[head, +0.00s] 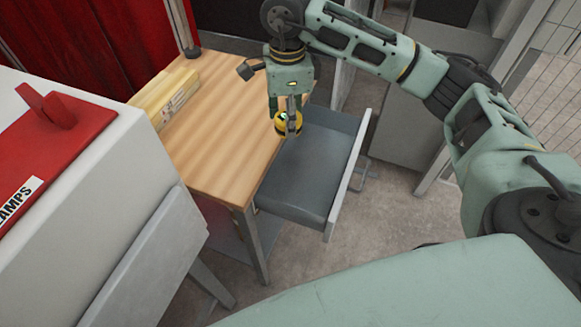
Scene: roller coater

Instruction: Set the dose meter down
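The dose meter (288,125) is a small yellow and black round thing with a small display. My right gripper (286,112), on the arm from the right, points down with its fingers around the dose meter and appears shut on it. In the picture the dose meter lies over the right edge of the wooden tabletop (215,140), beside the open drawer (300,178). I cannot tell whether it touches the tabletop or hangs above it. The fingers hide part of it. My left gripper is not in view.
The grey drawer is pulled out to the right and looks empty. A white cabinet with a red panel (50,150) stands at the left. The near part of the tabletop is clear.

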